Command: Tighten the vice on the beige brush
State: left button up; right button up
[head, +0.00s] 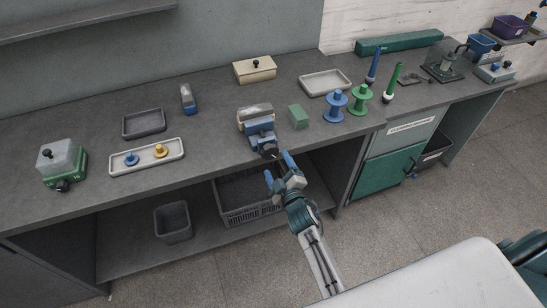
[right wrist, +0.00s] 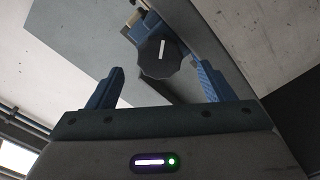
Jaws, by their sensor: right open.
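The vice (head: 262,135) is blue and stands at the front edge of the bench in the head view. Its dark knob (head: 269,150) faces the front. Between its jaws at the top is a beige and grey piece (head: 254,113), likely the beige brush. My right gripper (head: 278,168) is open just in front of and below the knob. In the right wrist view the dark knob (right wrist: 160,56) with a white mark lies ahead, between and beyond the two open blue fingers (right wrist: 158,88), apart from them. A small beige part (right wrist: 133,17) shows behind it. My left gripper is not in view.
A green block (head: 298,116) stands right of the vice, with blue (head: 335,107) and green (head: 360,100) spools beyond. A white tray (head: 147,156) with two small knobbed pieces lies left. Below the bench is a dark crate (head: 247,205). The floor in front is clear.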

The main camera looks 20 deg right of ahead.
jog(key=s, duration=0.5)
jog(key=shift+s, duration=0.4)
jog(key=shift+d, duration=0.1)
jog(key=s+d+f+m+g+b, duration=0.1)
jog(key=s+f+m+g, duration=0.3)
jog(key=f, duration=0.7)
jog(key=s+d+f+n+g+b, duration=0.15)
jog(key=s+f, duration=0.35)
jog(key=f, duration=0.6)
jog(key=s+d+f+m+g, duration=0.1)
jog(key=s+f+m+g, duration=0.3)
jog(key=f, duration=0.7)
jog(key=s+d+f+m+g, duration=0.1)
jog(key=s+d+f+g, duration=0.1)
jog(key=s+f, duration=0.4)
jog(key=s+d+f+m+g+h+b, duration=0.1)
jog(key=s+d+f+g, duration=0.2)
jog(key=s+f, duration=0.4)
jog(key=s+d+f+m+g+b, duration=0.1)
jog(key=s+f, duration=0.5)
jog(key=s, duration=1.4)
jog(key=shift+d+f+m+g, duration=0.2)
jog(key=shift+d+m+g, duration=0.15)
jog(key=shift+d+g, duration=0.4)
